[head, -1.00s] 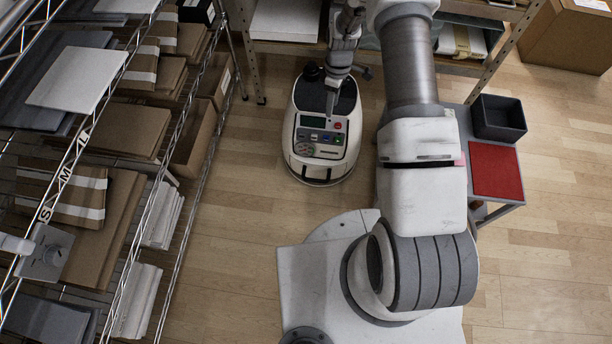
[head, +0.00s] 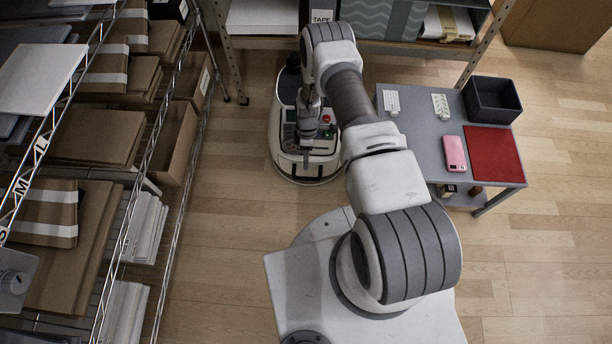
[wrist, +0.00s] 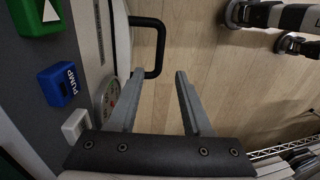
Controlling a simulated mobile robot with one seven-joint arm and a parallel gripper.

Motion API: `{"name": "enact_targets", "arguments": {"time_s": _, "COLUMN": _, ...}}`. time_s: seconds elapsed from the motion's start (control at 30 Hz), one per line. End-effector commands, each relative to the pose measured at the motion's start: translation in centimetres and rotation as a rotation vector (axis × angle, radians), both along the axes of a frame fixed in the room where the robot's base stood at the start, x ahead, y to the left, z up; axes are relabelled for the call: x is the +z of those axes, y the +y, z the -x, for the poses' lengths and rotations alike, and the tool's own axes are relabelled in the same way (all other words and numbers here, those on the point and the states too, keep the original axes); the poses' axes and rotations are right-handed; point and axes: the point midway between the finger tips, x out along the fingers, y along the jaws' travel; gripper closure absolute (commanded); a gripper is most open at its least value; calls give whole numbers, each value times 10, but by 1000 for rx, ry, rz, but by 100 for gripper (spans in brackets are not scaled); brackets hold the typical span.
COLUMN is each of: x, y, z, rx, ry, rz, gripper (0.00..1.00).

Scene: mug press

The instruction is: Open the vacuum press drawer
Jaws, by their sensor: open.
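The vacuum press (head: 286,160) is a white rounded machine on the floor with a control panel and a red button, partly covered by my arm in the head view. In the wrist view its side (wrist: 92,25) is at left, with a green triangle button, a blue PUMP button (wrist: 62,84) and a round gauge (wrist: 108,98). A black U-shaped handle (wrist: 160,45) sticks out from its front. My gripper (wrist: 160,74) is open and empty. Its fingertips are close to the handle's lower end; I cannot tell if they touch. The drawer's seams are not clear.
A wire shelf rack (head: 150,150) with boxes and boards stands at left. A shelf (head: 350,42) stands behind the press. Wooden floor is clear between.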

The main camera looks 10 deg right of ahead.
Motion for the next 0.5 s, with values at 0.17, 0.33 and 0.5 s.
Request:
{"name": "enact_targets", "arguments": {"time_s": 0.17, "x": -44, "y": 2, "z": 8, "rx": 0, "ry": 1, "rz": 2, "gripper": 51}}
{"name": "enact_targets", "arguments": {"time_s": 0.33, "x": -72, "y": 4, "z": 14, "rx": -1, "ry": 0, "rz": 1, "gripper": 51}}
{"name": "enact_targets", "arguments": {"time_s": 0.5, "x": -88, "y": 5, "z": 17, "rx": -1, "ry": -1, "rz": 0, "gripper": 51}}
